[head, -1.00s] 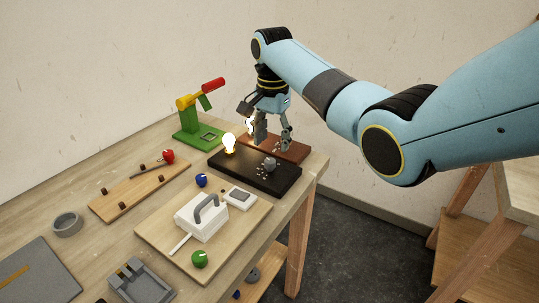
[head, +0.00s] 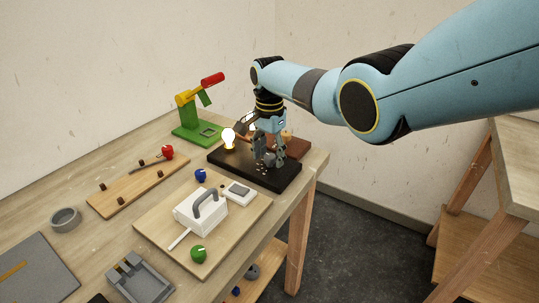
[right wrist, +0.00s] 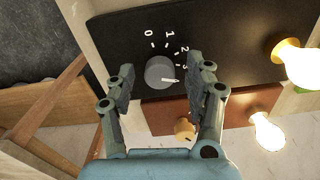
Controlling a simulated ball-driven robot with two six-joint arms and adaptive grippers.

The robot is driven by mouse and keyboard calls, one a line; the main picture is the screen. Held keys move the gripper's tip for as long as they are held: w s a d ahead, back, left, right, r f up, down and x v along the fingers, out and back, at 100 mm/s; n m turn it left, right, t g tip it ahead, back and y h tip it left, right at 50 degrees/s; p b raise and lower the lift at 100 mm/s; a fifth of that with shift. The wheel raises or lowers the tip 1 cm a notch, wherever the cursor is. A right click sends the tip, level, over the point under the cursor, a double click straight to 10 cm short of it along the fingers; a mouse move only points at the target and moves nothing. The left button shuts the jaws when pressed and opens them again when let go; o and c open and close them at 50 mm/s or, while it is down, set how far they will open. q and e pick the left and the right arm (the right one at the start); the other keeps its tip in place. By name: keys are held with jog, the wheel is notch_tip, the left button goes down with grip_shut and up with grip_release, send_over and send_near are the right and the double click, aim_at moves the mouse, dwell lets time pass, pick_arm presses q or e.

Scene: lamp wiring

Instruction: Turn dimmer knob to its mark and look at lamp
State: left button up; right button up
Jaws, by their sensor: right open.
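The grey dimmer knob (right wrist: 159,72) sits on the black board (head: 225,158). Its white pointer faces right in the right wrist view, just below the 3 of the printed scale; marks further round are hidden by a finger. In the head view the knob is mostly hidden by my right gripper (head: 271,163). My right gripper (right wrist: 160,66) is open, with one finger on each side of the knob; I cannot tell whether they touch it. The lamp bulb (head: 228,140) on the black board is lit, also in the right wrist view (right wrist: 300,62). My left gripper is out of view.
A brown board (head: 297,145) with a second lit bulb (right wrist: 268,132) and an orange knob (right wrist: 184,129) lies behind. A green stand (head: 190,118) is at the left. A wooden board with a white switch box (head: 200,213) lies in front.

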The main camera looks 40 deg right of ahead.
grip_shut()
dwell(0.3)
